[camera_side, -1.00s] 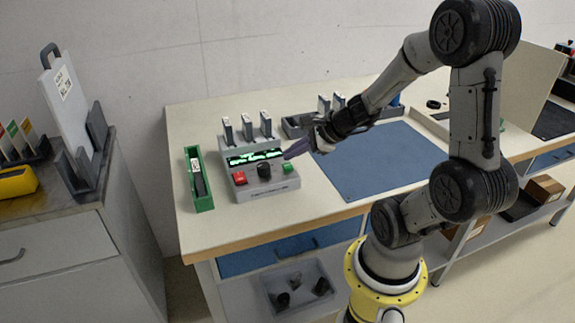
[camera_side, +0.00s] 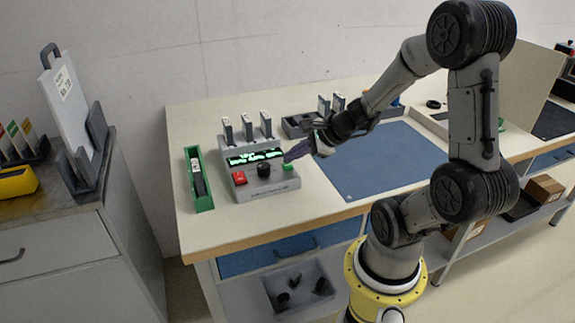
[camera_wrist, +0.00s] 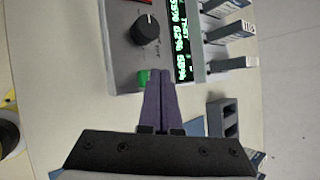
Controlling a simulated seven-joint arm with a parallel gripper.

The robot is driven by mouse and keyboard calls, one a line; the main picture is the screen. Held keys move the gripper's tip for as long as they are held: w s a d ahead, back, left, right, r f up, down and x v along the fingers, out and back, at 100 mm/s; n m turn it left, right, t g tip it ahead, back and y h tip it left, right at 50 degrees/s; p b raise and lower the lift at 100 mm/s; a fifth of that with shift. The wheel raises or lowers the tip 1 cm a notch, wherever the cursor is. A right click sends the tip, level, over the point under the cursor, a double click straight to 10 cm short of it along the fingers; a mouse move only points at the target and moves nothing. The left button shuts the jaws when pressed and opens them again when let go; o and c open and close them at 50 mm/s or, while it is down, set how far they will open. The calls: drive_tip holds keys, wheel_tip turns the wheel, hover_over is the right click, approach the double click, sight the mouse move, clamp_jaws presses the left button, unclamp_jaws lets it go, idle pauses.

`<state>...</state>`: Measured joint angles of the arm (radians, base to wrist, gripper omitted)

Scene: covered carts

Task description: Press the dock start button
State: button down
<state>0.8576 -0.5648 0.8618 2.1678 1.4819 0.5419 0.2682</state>
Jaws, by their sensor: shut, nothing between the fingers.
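The dock (camera_side: 265,189) is a grey box on the left part of the bench. It has a lit display (camera_side: 254,157) with green text, a red button (camera_side: 239,178), a black knob (camera_side: 264,170) and a green button (camera_side: 288,167). Several upright modules stand in its back. My gripper (camera_side: 287,158) is shut and empty, its purple fingertips right at the green button in the side view. In the wrist view the shut fingers (camera_wrist: 160,77) end beside the green button (camera_wrist: 143,77), partly covering it. I cannot tell whether they touch it. The knob (camera_wrist: 145,28) lies beyond.
A green tray (camera_side: 198,180) holding a dark item stands left of the dock. A blue mat (camera_side: 375,160) lies to the right. A grey holder (camera_side: 300,124) stands behind. The bench front before the dock is clear.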

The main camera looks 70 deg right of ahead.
drive_tip(key=shift+f, duration=0.4)
idle(0.7)
drive_tip(key=shift+r, duration=0.8)
drive_tip(key=shift+r, duration=0.1)
drive_tip(key=shift+r, duration=2.4)
wheel_tip(320, 180, up, 7)
hover_over(292, 166)
